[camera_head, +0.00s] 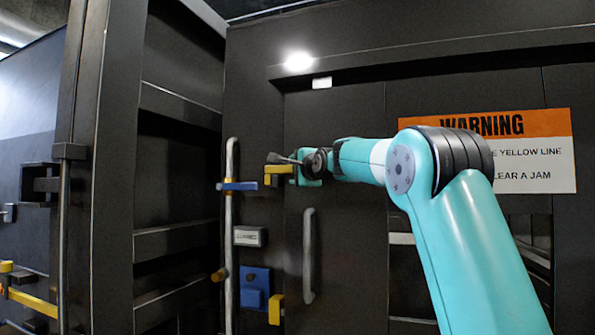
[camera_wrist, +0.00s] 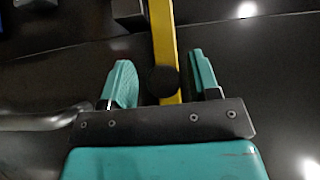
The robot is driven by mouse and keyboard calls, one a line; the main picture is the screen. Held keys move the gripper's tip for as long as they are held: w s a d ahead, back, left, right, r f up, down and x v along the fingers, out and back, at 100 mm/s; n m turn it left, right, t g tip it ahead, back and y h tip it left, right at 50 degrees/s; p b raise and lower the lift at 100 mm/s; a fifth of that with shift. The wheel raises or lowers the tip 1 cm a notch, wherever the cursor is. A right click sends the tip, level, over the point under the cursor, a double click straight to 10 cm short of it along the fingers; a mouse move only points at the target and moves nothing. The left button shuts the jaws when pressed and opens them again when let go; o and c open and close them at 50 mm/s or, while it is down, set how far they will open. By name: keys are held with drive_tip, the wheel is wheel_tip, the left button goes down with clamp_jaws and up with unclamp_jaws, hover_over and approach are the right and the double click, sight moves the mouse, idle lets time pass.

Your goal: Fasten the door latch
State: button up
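A yellow latch piece (camera_head: 278,170) sits at the left edge of the door (camera_head: 345,230), at mid-height. In the wrist view a yellow bar (camera_wrist: 165,40) with a round black knob (camera_wrist: 163,82) runs between my gripper's two teal fingers. My gripper (camera_wrist: 160,68) is open, with a gap visible on each side of the bar. In the head view my gripper (camera_head: 300,170) is beside the yellow piece, partly hidden by my arm. A grey vertical handle (camera_head: 308,255) is on the door below.
A vertical rod (camera_head: 230,260) with a blue bar (camera_head: 238,186) stands left of the door. A blue box (camera_head: 254,288) and a second yellow piece (camera_head: 276,308) are lower down. A warning sign (camera_head: 540,165) is at the right. An open-framed panel (camera_head: 175,180) stands at the left.

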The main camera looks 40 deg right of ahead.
drive_tip(key=shift+s, duration=0.1)
drive_tip(key=b+v, duration=0.8)
drive_tip(key=v, duration=0.9)
drive_tip(key=shift+b, duration=0.4)
drive_tip(key=shift+a, duration=0.1)
drive_tip(key=s+a+f+n+g+y, duration=0.2)
drive_tip(key=a+f+n+g+y, duration=0.5)
drive_tip(key=a+f+n, duration=1.05)
drive_tip(key=s+a+f+n+g, duration=0.5)
drive_tip(key=s+a+f, duration=0.2)
drive_tip(key=s+f, duration=0.4)
drive_tip(key=s+a+f+n+g+y, duration=0.1)
drive_tip(key=s+a+f+n+g, duration=0.4)
drive_tip(key=s+a+f, duration=0.3)
drive_tip(key=s+f, duration=0.4)
drive_tip(key=f, duration=0.2)
drive_tip(key=shift+a+f+b, duration=0.2)
drive_tip(key=shift+f+b, duration=0.1)
drive_tip(key=shift+b, duration=0.05)
drive_tip(key=shift+c, duration=0.5)
